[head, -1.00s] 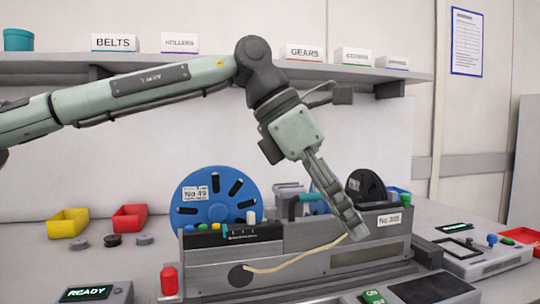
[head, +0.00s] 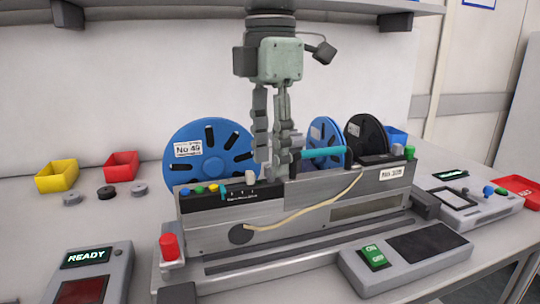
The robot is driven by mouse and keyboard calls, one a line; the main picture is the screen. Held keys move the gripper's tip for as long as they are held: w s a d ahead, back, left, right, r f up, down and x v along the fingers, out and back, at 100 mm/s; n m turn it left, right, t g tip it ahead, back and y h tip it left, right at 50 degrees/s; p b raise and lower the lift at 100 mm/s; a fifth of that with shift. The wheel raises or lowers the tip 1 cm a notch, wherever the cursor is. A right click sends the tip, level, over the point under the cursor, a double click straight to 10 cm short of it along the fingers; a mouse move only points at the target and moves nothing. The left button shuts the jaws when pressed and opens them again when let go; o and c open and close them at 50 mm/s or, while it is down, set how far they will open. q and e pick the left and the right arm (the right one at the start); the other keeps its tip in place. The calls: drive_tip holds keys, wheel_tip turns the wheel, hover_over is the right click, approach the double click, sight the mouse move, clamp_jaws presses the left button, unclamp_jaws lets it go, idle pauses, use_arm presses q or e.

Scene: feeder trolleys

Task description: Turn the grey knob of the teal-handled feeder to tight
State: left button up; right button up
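The long grey feeder (head: 300,216) stands across the bench, with a teal handle (head: 323,153) on top right of centre. A small light-grey knob (head: 250,173) stands on its top left of the handle, and another grey knob (head: 397,150) stands at its right end beside a green one. My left gripper (head: 273,160) points straight down at the feeder's top, between the handle and the left grey knob. Its fingers are apart with a gap between them. What lies between or behind the fingertips is partly hidden. My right gripper is not in view.
Blue reels (head: 208,153) and a black reel (head: 367,136) stand behind the feeder. A READY box (head: 88,272) and a switch box (head: 408,258) are in front. Yellow (head: 56,178) and red (head: 121,166) bins sit at the left. A shelf (head: 160,10) hangs above.

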use_arm(q)
drive_tip(key=shift+f, duration=0.55)
clamp_jaws()
